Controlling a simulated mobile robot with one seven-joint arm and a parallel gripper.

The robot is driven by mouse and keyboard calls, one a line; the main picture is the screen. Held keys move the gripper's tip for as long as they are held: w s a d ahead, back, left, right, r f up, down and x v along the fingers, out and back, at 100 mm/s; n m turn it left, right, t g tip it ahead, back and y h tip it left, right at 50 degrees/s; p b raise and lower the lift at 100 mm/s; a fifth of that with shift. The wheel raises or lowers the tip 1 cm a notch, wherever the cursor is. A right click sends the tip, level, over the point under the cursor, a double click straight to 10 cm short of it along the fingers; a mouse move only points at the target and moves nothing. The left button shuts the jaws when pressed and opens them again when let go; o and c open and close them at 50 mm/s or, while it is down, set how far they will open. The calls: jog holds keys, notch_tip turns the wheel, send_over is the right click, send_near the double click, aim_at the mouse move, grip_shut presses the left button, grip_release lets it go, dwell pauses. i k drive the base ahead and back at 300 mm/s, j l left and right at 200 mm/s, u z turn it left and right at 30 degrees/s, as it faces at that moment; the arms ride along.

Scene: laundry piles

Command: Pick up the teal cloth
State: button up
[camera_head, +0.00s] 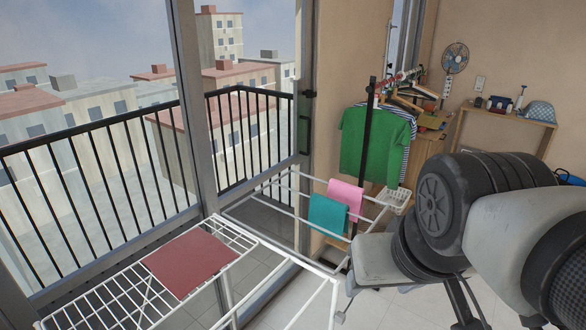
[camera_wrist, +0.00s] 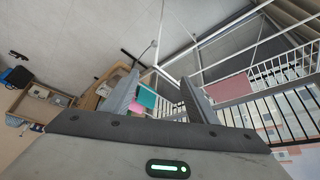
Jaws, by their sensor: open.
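The teal cloth (camera_head: 328,214) hangs over a rail of the white drying rack (camera_head: 291,255), in front of and slightly left of a pink cloth (camera_head: 345,198). In the wrist view the teal cloth (camera_wrist: 147,96) shows small and distant between the fingers, close to the left one, which may hide part of it. My gripper (camera_wrist: 160,78) is open, with two grey fingers spread wide and nothing between them. It is well away from the teal cloth and not touching it. In the head view my arm fills the right side.
A dark red cloth (camera_head: 190,262) lies flat on the rack's near left wing. A green shirt (camera_head: 374,146) hangs on a clothes stand behind. A small white basket (camera_head: 396,199) is at the rack's right end. Window frames and a balcony railing (camera_head: 96,170) bound the left.

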aim_at(328, 214)
jog(key=z, duration=0.15)
jog(key=i+l+z, duration=0.1)
jog(key=l+z, duration=0.2)
jog(key=i+l+z, duration=0.25)
jog(key=l, duration=0.2)
jog(key=i+l+z, duration=0.25)
jog(key=i+l, duration=0.15)
jog(key=i+l+z, duration=0.3)
jog(key=i, duration=0.35)
jog(key=i+u, duration=0.3)
jog(key=u, duration=0.2)
jog(key=i+u, duration=0.3)
jog(key=u, duration=0.15)
jog(key=i+l+u, duration=0.15)
jog(key=i+u, duration=0.15)
jog(key=u, duration=0.2)
jog(key=i+u, duration=0.15)
jog(key=u, duration=0.25)
jog(key=i+u, duration=0.15)
jog(key=u, duration=0.25)
jog(key=i+u, duration=0.1)
jog(key=u, duration=0.35)
jog(key=i+l+u, duration=0.15)
jog(key=u, duration=0.25)
jog(key=i+l+u, duration=0.25)
jog(key=u, duration=0.2)
jog(key=i, duration=0.05)
